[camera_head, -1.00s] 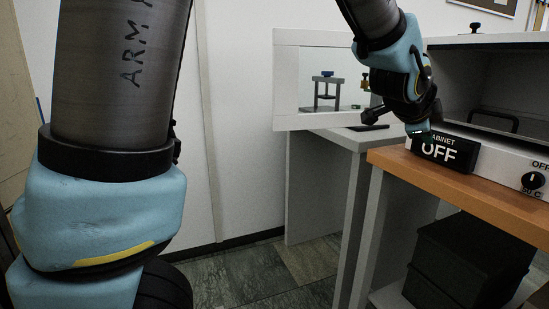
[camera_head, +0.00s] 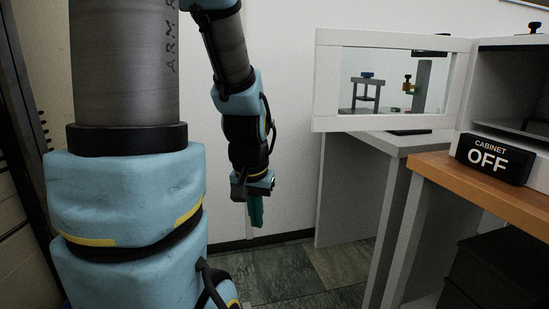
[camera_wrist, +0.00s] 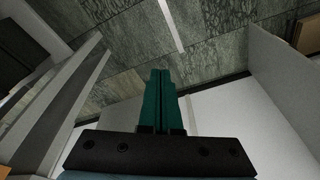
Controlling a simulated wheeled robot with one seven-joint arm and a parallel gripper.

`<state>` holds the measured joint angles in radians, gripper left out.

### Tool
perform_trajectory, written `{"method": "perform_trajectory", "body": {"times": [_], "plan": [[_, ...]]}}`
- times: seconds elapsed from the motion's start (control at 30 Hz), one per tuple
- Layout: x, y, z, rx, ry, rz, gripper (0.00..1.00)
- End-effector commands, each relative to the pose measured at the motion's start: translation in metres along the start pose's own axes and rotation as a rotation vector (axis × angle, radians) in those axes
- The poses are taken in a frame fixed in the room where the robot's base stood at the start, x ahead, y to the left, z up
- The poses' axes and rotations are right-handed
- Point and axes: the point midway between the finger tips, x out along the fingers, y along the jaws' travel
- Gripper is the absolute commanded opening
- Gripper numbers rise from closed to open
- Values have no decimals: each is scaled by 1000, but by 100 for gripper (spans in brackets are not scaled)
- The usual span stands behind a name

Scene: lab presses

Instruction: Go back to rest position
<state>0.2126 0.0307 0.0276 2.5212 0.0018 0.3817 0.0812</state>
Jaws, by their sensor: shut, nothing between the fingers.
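My gripper (camera_head: 255,210) hangs pointing down in the head view, left of the cabinet and clear of the tables. Its green fingers are together with nothing between them. In the wrist view the closed green fingers (camera_wrist: 165,85) point over the tiled floor and touch nothing. My arm is folded in front of the white wall.
A cabinet (camera_head: 505,40) with its framed glass door (camera_head: 325,85) swung open stands on a wooden-topped table (camera_head: 480,190) at right. An OFF sign (camera_head: 487,158) is on its front. A small press (camera_head: 367,90) shows through the glass. The tiled floor (camera_head: 300,275) below my gripper is clear.

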Motion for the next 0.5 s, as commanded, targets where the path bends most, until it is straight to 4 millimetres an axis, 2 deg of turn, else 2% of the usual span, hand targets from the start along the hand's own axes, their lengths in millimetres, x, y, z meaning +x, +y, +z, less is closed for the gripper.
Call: {"method": "perform_trajectory", "body": {"times": [0.17, 0.2, 0.5], "plan": [[3, -22, 34, -179, -73, -8, 0], [-10, -21, 30, -179, -73, -7, 0], [-63, -21, 18, -170, -70, -7, 0]]}}
